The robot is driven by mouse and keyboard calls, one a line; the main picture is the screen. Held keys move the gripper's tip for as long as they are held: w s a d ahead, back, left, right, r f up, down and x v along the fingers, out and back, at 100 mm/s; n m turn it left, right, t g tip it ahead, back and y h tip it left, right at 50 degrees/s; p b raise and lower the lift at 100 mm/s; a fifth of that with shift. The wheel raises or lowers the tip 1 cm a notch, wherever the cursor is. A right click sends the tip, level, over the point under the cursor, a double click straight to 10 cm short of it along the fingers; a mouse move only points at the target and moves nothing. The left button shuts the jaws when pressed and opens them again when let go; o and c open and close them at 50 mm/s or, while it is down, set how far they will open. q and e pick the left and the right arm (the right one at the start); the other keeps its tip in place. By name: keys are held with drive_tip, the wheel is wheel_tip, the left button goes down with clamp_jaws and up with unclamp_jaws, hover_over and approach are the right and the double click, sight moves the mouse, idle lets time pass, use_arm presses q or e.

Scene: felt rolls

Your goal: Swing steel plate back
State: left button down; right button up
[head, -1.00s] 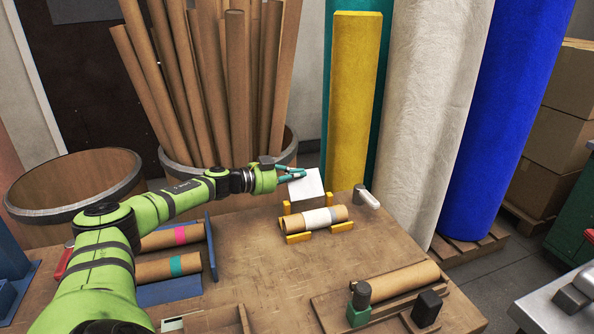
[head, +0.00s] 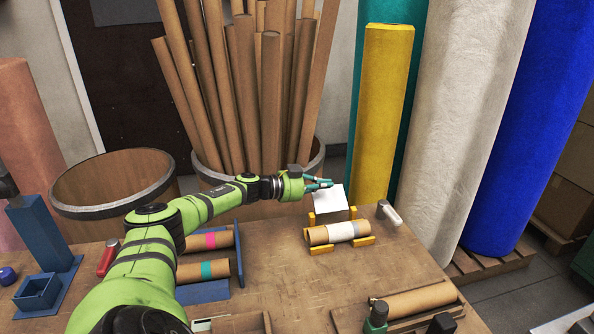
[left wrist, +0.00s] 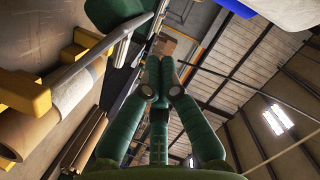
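The steel plate (head: 328,200) is a pale, flat sheet. It stands tilted behind a cardboard roll with a white and grey wrap (head: 340,233), which rests on yellow supports (head: 322,249). My left gripper (head: 329,183) is at the plate's upper left edge in the head view. In the left wrist view the gripper's fingers (left wrist: 159,62) lie almost together, with no object visible between them. A grey bar-like edge (left wrist: 75,76) runs to the left of these fingers. Whether the fingers touch the plate is unclear. My right gripper is not in view.
A white-handled piece (head: 389,213) stands right of the plate. Two banded rolls (head: 205,271) lie in a blue rack at left. Another brown roll (head: 415,299) lies at front right. A barrel of tubes (head: 318,160) stands behind; the table's middle (head: 300,285) is clear.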

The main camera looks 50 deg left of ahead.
use_arm(q)
drive_tip(key=s, duration=0.1)
drive_tip(key=r, duration=0.1)
drive_tip(key=s, duration=0.1)
drive_tip(key=shift+s+d+r+b, duration=0.25)
drive_tip(key=shift+s+b, duration=0.05)
drive_tip(key=v, duration=0.8)
drive_tip(key=shift+w+a, duration=0.2)
drive_tip(key=shift+a, duration=0.1)
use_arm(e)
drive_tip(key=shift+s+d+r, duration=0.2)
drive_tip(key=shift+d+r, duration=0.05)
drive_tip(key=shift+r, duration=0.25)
use_arm(q)
drive_tip(key=shift+r, duration=0.1)
